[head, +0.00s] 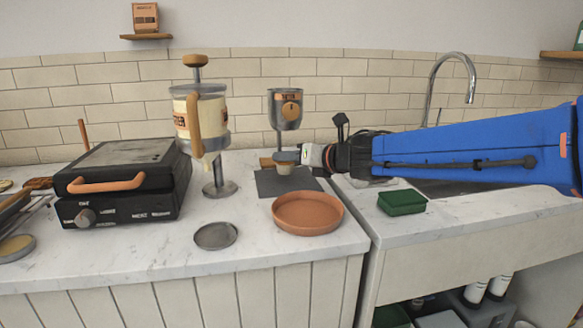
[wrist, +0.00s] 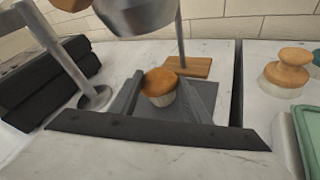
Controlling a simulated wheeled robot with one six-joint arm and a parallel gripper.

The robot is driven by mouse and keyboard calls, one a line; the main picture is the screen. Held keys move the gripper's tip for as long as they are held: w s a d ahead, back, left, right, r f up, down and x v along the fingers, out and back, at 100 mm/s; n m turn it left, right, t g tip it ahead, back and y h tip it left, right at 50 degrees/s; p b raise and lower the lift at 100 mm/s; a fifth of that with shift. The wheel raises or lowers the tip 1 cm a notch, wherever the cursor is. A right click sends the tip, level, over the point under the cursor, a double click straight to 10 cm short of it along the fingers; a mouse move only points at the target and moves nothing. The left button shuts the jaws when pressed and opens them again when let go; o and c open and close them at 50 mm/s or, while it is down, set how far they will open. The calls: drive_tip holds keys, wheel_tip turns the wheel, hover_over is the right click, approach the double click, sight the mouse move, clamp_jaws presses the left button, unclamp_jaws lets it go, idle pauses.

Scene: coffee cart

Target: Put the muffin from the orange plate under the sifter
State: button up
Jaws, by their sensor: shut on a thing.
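The muffin (head: 284,169), golden-topped in a pale wrapper, is between the fingers of my gripper (head: 290,160), which is shut on it. It also shows in the wrist view (wrist: 160,84), upright over the dark grey mat (head: 262,185). I cannot tell whether it touches the mat. The sifter (head: 285,108), a grey metal cup with an orange dial, stands on a post above the mat. Its lower body (wrist: 140,14) is at the top of the wrist view, above and behind the muffin. The orange plate (head: 308,213) is empty, in front of the mat.
A batter dispenser (head: 200,118) and black grill (head: 125,185) stand to the left. A round metal disc (head: 215,236) lies in front. A green box (head: 402,201) is on the right counter by the sink tap (head: 450,60). A wooden-topped jar-like object (wrist: 287,70) stands at right.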

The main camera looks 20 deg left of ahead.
drive_tip(key=shift+f, duration=1.15)
drive_tip(key=o, duration=1.1)
drive_tip(key=shift+f, duration=0.1)
drive_tip(key=shift+o, duration=0.2)
drive_tip(key=shift+s+d+r, duration=0.1)
drive_tip(key=shift+d+r, duration=0.1)
drive_tip(key=shift+d, duration=0.05)
drive_tip(key=v, duration=1.1)
drive_tip(key=shift+s+d+r, duration=0.1)
drive_tip(key=shift+s+d, duration=0.05)
